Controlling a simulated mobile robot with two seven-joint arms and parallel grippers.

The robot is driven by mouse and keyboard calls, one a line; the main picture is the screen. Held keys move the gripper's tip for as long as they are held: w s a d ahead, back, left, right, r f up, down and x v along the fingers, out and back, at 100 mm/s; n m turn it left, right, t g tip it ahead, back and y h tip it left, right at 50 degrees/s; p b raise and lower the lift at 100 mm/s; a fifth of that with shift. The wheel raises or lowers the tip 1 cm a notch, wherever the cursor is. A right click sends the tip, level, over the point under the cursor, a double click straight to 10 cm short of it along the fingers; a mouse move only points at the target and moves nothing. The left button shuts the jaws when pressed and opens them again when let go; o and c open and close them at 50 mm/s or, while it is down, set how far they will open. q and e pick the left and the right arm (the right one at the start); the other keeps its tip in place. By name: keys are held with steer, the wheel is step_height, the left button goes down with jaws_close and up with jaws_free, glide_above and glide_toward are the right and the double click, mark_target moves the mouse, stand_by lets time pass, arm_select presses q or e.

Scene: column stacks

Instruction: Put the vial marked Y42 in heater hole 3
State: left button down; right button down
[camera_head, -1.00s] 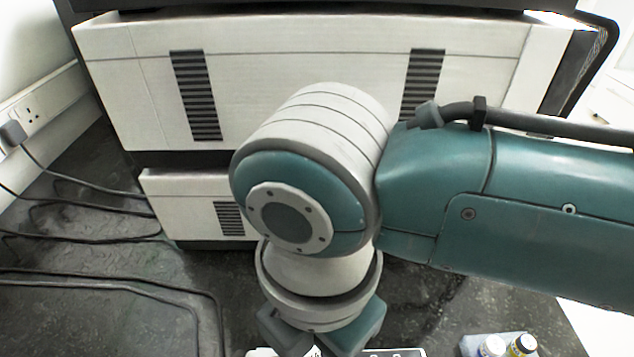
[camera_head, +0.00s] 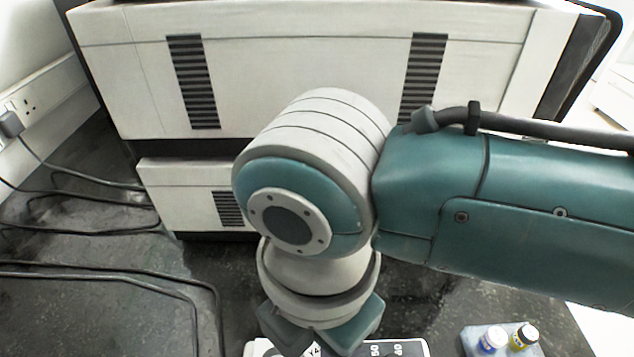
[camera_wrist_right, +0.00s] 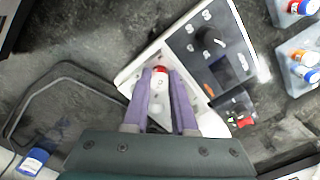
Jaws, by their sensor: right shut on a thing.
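My right gripper (camera_wrist_right: 160,78) shows in the wrist view as two purple fingers, shut on a vial with a red and white top (camera_wrist_right: 160,71). I cannot read a mark on this vial. The fingers and vial are over the white heater block (camera_wrist_right: 140,75), beside its black control panel (camera_wrist_right: 208,45). Whether the vial is inside a hole is unclear, and no hole number can be read. In the head view my right wrist hides most of the heater (camera_head: 400,349), and the fingertips are out of sight. My left gripper is in neither view.
A pale blue rack (camera_head: 472,345) with two vials stands right of the heater. Black cables (camera_head: 110,278) lie on the left. A large white appliance (camera_head: 300,60) stands behind.

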steer(key=c, duration=0.7)
jaws_free()
steer(key=o, duration=0.4)
step_height(320, 180, up, 4)
steer(key=p, duration=0.3)
steer(key=shift+f+p, duration=0.2)
steer(key=shift+p, duration=0.15)
steer(key=shift+r+p, duration=1.3)
steer(key=shift+p, duration=0.05)
